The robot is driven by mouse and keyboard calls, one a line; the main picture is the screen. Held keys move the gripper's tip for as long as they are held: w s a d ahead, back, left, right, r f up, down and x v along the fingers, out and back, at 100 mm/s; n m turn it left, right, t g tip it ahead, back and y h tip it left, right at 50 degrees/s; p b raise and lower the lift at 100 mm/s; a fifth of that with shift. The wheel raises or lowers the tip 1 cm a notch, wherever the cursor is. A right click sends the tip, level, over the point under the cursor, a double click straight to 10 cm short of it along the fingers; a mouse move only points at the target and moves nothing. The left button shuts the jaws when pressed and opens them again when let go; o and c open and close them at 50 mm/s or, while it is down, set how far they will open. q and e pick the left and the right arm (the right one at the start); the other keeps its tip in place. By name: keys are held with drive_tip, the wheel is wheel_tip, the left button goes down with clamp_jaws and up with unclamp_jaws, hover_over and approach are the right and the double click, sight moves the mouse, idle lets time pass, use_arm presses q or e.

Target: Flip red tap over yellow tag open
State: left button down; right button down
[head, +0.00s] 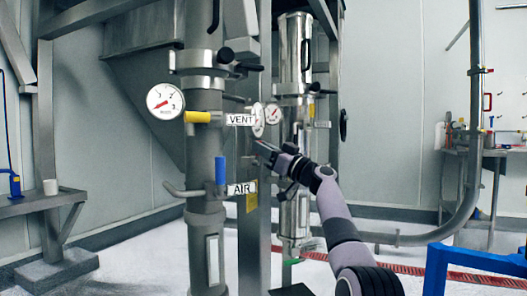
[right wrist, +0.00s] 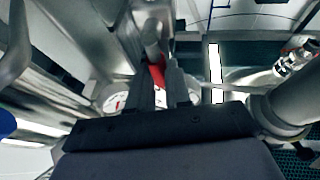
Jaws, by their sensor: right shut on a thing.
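My right gripper (head: 264,149) reaches in from the lower right to the pipework, just below the VENT label (head: 240,120). In the right wrist view its two dark fingers (right wrist: 162,85) are closed around a red tap (right wrist: 157,76), of which only a short red piece shows between them. In the head view the gripper hides the red tap. A yellow tag (head: 251,203) hangs lower down, beside the AIR label (head: 240,189) and below the gripper. My left gripper is not in view.
A blue handle (head: 220,171) and a yellow handle (head: 198,117) sit on the grey vertical pipe (head: 206,240), left of my gripper. Round gauges (head: 164,101) are close by. A steel column (head: 294,60) stands behind. A blue frame (head: 470,258) is at the lower right.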

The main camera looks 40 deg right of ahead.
drive_tip(key=shift+f, duration=0.1)
drive_tip(key=c, duration=1.1)
unclamp_jaws()
drive_tip(key=shift+o, duration=0.2)
drive_tip(key=v, duration=0.7)
